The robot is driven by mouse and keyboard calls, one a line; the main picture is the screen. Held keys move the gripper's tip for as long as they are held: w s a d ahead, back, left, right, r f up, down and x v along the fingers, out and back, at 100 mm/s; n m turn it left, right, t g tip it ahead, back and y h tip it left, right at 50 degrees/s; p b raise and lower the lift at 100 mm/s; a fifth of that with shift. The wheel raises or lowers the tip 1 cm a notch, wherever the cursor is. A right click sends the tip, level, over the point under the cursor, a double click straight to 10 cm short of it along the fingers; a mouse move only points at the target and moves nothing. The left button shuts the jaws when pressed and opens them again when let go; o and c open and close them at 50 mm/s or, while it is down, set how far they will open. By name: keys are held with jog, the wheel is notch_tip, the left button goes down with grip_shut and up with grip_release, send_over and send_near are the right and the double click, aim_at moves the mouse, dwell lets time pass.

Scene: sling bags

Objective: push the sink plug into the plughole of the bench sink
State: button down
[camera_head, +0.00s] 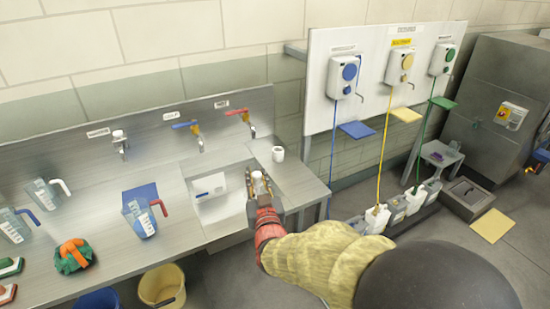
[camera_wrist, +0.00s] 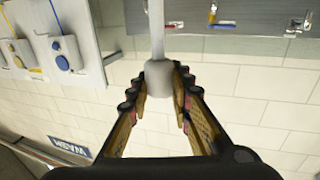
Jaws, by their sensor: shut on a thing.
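My gripper (camera_head: 260,186) is over the right part of the bench sink (camera_head: 224,212) in the head view. In the wrist view my gripper (camera_wrist: 160,88) is shut on a pale grey cylinder with a thin light rod, which looks like the sink plug (camera_wrist: 158,78). The cylinder sits between the fingertips, and the rod runs to the picture's top edge. The held plug (camera_head: 258,182) shows small and whitish in the head view. I cannot tell its height above the sink floor. The plughole is not visible.
A white cup-like thing (camera_head: 278,154) stands on the bench right of the sink. Taps (camera_head: 190,133) rise behind. A jug with a red handle (camera_head: 142,218) stands left of the sink. A yellow bucket (camera_head: 162,287) is below the bench's front. Dispensers (camera_head: 343,77) hang at right.

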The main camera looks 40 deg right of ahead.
jog(key=w+a+f+n+y, duration=0.2)
jog(key=w+a+f+y, duration=0.1)
jog(key=a+f, duration=0.4)
jog(key=w+a+f+n+t+y, duration=0.1)
jog(key=w+a+f+n+y, duration=0.1)
jog(key=a+f, duration=0.5)
jog(key=w+a+f+n+t+y, duration=0.1)
jog(key=w+a+f+n+y, duration=0.1)
jog(key=w+a+f+y, duration=0.2)
jog(key=shift+a+f, duration=0.5)
jog(key=shift+f, duration=0.45)
jog(key=shift+a+f, duration=0.5)
jog(key=shift+f, duration=0.4)
jog(key=shift+a+f, duration=0.5)
jog(key=shift+f, duration=0.45)
